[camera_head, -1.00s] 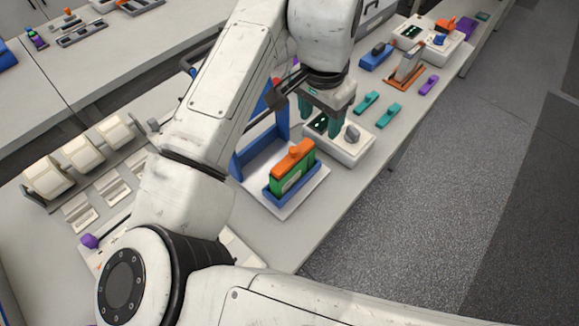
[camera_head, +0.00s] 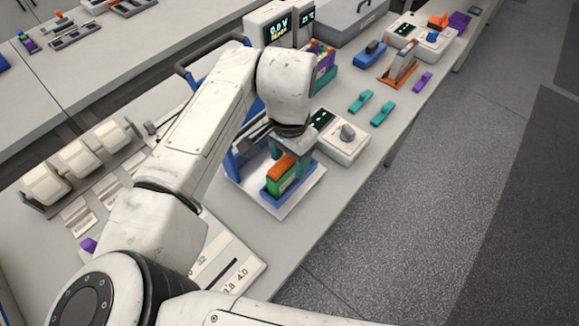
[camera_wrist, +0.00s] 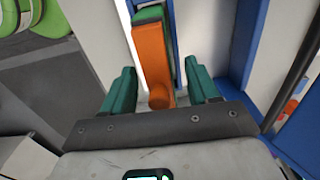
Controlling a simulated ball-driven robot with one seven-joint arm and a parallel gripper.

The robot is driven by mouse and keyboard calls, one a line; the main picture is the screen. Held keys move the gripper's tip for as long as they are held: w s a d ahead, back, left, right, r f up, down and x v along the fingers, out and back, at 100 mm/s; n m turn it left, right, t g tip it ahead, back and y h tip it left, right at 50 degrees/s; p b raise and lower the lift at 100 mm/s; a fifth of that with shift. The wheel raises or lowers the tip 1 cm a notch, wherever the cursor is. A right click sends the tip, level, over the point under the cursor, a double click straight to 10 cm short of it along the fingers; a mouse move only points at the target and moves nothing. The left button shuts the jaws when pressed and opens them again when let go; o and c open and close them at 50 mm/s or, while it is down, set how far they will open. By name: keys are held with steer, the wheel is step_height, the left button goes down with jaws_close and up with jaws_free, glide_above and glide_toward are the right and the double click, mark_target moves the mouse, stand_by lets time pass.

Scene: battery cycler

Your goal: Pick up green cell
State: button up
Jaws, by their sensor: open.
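The green cell (camera_head: 288,184) has an orange top and stands in a blue holder (camera_head: 270,198) on a white base plate (camera_head: 311,186). My gripper (camera_head: 289,158) is over the cell, its teal fingers open. In the wrist view the cell's orange top (camera_wrist: 152,62) lies between the two open fingers of my gripper (camera_wrist: 160,86), with gaps on both sides. Part of the cell is hidden by my gripper in the head view.
A white box with a grey knob (camera_head: 347,134) stands just right of the holder. Blue upright panels (camera_wrist: 236,40) rise beside the cell. Teal clips (camera_head: 382,112) and a purple clip (camera_head: 422,82) lie farther right on the bench (camera_head: 330,205).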

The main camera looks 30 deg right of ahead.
steer(key=shift+f, duration=1.1)
jaws_close()
